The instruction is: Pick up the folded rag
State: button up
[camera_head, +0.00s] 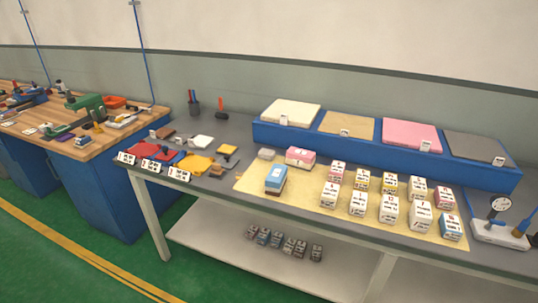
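Several flat cloth-like pieces lie at the left end of the grey table. They are a red one (142,150), a blue one (171,157) and a yellow one (197,165). A small white flat piece (201,141) lies just behind them. A brown piece (164,132) lies to its left. I cannot tell for sure which of these is the folded rag. My gripper is not in view.
Labelled cards (152,167) stand along the front left edge. A beige mat (300,201) holds several small labelled blocks. Behind it a blue rack (330,142) carries coloured slabs. A pen cup (194,107) stands at the back. A wooden bench (107,143) is at the left.

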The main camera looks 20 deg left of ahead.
aim_at(265, 154)
jog(key=i+j+u, duration=0.1)
jog(key=i+j, duration=0.75)
jog(key=j, duration=0.2)
jog(key=i+j, duration=0.9)
jog(key=k+j+u, duration=0.05)
jog(key=j, duration=0.05)
